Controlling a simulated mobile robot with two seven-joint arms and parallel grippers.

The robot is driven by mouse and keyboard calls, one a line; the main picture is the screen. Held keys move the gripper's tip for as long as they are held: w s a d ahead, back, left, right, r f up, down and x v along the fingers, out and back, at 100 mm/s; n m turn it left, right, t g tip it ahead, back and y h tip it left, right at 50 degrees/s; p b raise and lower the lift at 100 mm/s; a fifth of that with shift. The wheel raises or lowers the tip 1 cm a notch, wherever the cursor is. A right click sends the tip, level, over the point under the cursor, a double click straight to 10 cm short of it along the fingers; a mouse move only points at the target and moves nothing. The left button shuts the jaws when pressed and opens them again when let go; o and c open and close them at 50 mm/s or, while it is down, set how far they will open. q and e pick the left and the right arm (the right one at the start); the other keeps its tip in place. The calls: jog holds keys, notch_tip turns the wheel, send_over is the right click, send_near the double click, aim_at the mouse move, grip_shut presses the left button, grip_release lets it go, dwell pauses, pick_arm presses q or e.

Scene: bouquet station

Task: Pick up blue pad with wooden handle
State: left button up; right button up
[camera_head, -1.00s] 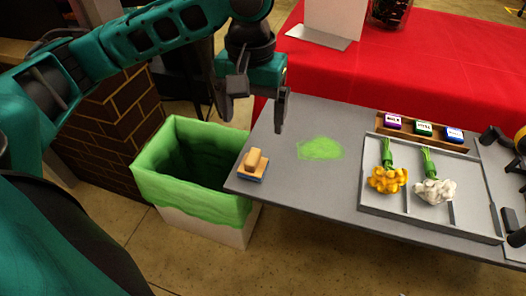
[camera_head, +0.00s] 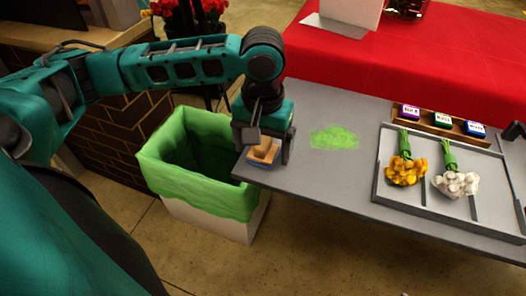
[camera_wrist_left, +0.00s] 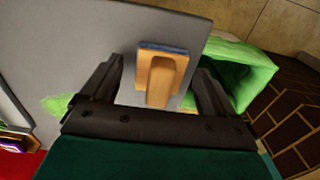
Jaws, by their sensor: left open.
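The blue pad with wooden handle (camera_head: 263,158) lies on the left end of the grey table, near its corner. In the left wrist view the pad (camera_wrist_left: 163,72) shows its wooden block and handle, with a blue edge along one side. My left gripper (camera_head: 269,147) is open at the pad and partly hides it in the head view. In the wrist view its fingers (camera_wrist_left: 157,84) stand on either side of the handle, with a gap at each side. I cannot tell how far above the table the fingertips are. A dark part of my right gripper (camera_head: 513,130) shows at the right edge.
A green-lined bin (camera_head: 190,160) stands just left of the table end. A green patch (camera_head: 334,137) lies on the table right of the pad. A grey tray (camera_head: 415,200) holds yellow flowers (camera_head: 405,170) and white flowers (camera_head: 455,183). A wooden rack (camera_head: 440,123) holds small boxes.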

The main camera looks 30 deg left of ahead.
aim_at(263, 141)
pick_arm(q)
jog(key=shift+c, duration=0.2)
jog(key=c, duration=1.1)
jog(key=shift+r, duration=0.1)
notch_tip(263, 141, up, 20)
jog(key=p, duration=0.6)
pick_arm(e)
jog(key=shift+h, duration=0.4)
jog(key=r, duration=0.1)
jog(key=d+r, duration=0.1)
jog(key=s+r, duration=0.1)
jog(key=shift+d+r, duration=0.2)
jog(key=shift+r, duration=0.2)
